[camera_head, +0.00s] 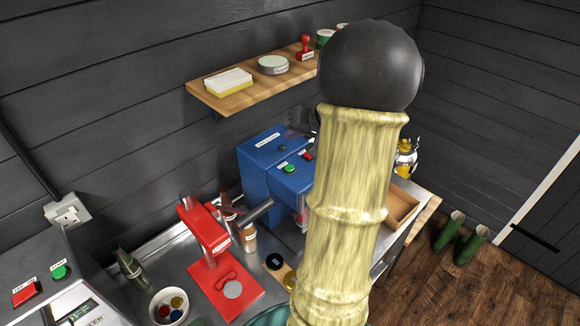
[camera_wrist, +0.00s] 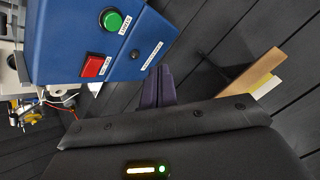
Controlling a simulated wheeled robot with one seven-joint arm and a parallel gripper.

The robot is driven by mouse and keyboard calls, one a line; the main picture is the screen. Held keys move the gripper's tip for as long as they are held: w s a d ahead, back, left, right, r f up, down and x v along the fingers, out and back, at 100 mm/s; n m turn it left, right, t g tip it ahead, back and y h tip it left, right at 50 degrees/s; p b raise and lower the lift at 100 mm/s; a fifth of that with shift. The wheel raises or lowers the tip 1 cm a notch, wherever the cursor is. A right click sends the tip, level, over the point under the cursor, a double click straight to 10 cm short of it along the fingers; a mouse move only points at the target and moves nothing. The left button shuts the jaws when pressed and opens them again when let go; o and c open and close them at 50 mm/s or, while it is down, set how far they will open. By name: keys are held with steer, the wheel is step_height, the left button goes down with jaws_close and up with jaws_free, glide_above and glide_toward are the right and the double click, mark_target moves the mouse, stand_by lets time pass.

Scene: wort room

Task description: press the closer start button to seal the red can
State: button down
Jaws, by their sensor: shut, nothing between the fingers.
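The blue closer machine (camera_head: 262,156) stands on the metal counter against the wall. Its green start button (camera_head: 289,168) and a red button (camera_head: 307,156) sit on its upper face. In the wrist view the green button (camera_wrist: 111,20) and red button (camera_wrist: 95,66) show on the blue housing (camera_wrist: 60,42). My gripper (camera_wrist: 159,72) is shut and empty, its dark fingers beside the labelled face, lower right of the green button. It appears apart from the button. In the head view my arm hides the gripper and part of the machine.
A red hand press (camera_head: 212,250) stands left of the machine, with small bottles (camera_head: 249,238) close by. A wooden shelf (camera_head: 232,100) with a sponge and tin hangs above. A wooden tray (camera_head: 402,208) lies right. Green boots (camera_head: 460,240) stand on the floor.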

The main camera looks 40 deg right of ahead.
steer(key=b, duration=0.5)
glide_above(293, 170)
step_height(293, 170, down, 8)
steer(key=shift+w+r, duration=0.15)
steer(key=shift+r, duration=0.1)
steer(key=shift+f+b, duration=0.7)
steer(key=shift+b, duration=0.2)
steer(key=shift+w+d, duration=0.1)
steer(key=shift+w+a, duration=0.1)
steer(key=shift+a, duration=0.1)
steer(key=shift+s+d, duration=0.2)
steer(key=shift+s, duration=0.05)
steer(key=shift+s+r, duration=0.1)
